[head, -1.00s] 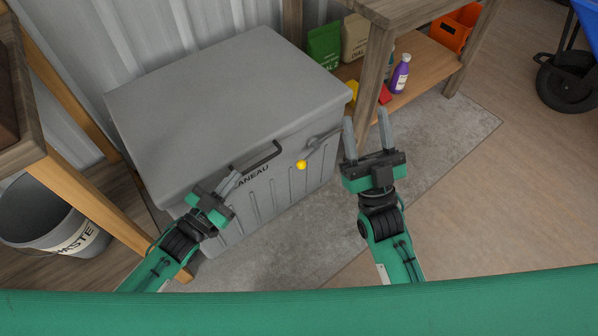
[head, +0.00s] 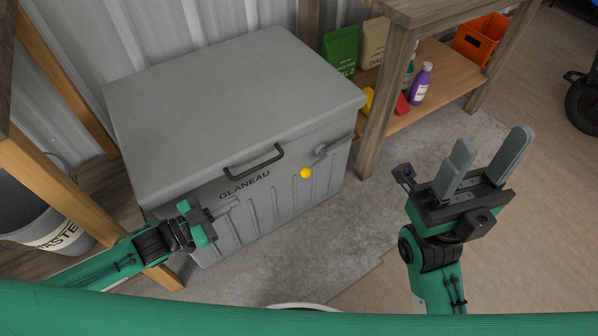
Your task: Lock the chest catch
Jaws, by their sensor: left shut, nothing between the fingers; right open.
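The grey chest (head: 225,95) stands by the wall with its lid down. A dark handle (head: 253,162) is on the front edge, above the word GLANEAU. The catch (head: 330,149) is a grey metal piece on the right part of the front. A yellow ball (head: 306,173) shows just below and left of it; I cannot tell whether they are joined or whether the catch is locked. My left gripper (head: 230,204) is shut and empty, at the chest's front, below and left of the handle. My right gripper (head: 491,152) is open and empty, well right of the chest and catch.
A wooden shelf unit (head: 372,100) stands right of the chest, holding bags, a purple bottle (head: 422,84) and an orange crate (head: 481,40). A grey waste bucket (head: 50,228) and wooden posts are at the left. The floor right of the chest is mostly clear.

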